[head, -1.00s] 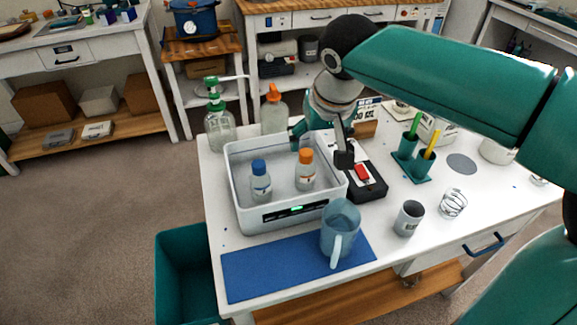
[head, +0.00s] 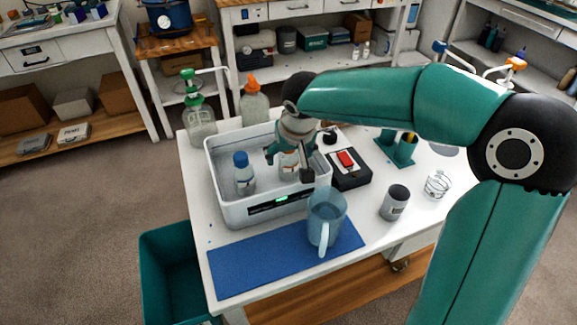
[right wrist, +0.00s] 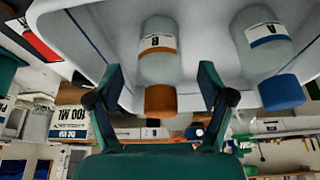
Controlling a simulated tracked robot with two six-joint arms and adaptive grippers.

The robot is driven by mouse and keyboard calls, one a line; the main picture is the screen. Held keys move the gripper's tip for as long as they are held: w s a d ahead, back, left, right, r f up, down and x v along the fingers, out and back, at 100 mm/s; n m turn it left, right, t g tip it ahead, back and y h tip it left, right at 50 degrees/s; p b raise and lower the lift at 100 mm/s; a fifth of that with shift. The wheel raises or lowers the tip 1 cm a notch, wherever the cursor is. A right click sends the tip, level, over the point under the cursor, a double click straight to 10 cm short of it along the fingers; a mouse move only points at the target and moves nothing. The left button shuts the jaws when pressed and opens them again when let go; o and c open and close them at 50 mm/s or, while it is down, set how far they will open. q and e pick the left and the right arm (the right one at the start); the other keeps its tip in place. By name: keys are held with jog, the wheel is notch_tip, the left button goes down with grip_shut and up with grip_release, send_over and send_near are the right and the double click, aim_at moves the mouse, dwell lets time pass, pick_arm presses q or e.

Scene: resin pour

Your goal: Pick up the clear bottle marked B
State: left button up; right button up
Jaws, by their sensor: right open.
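Two clear bottles stand in a white tub (head: 228,213). The blue-capped bottle (head: 244,177) stands at the left in the head view, and it also shows in the right wrist view (right wrist: 262,45). The orange-capped bottle (right wrist: 160,57) is between the fingers of my right gripper (right wrist: 160,76) in the right wrist view. In the head view my right gripper (head: 289,164) covers its cap and part of its body. My right gripper is open around the orange cap. My left gripper is out of view.
A blue pitcher (head: 326,217) stands on a blue mat (head: 270,268) in front of the tub. Two bottles stand behind the tub.

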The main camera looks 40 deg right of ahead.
aim_at(288, 158)
jog(key=x, duration=0.3)
jog(key=shift+f, duration=0.2)
jog(key=c, duration=1.3)
jog(key=shift+r, duration=0.1)
grip_shut()
jog(key=shift+w+r, duration=0.1)
jog(key=shift+r, duration=0.05)
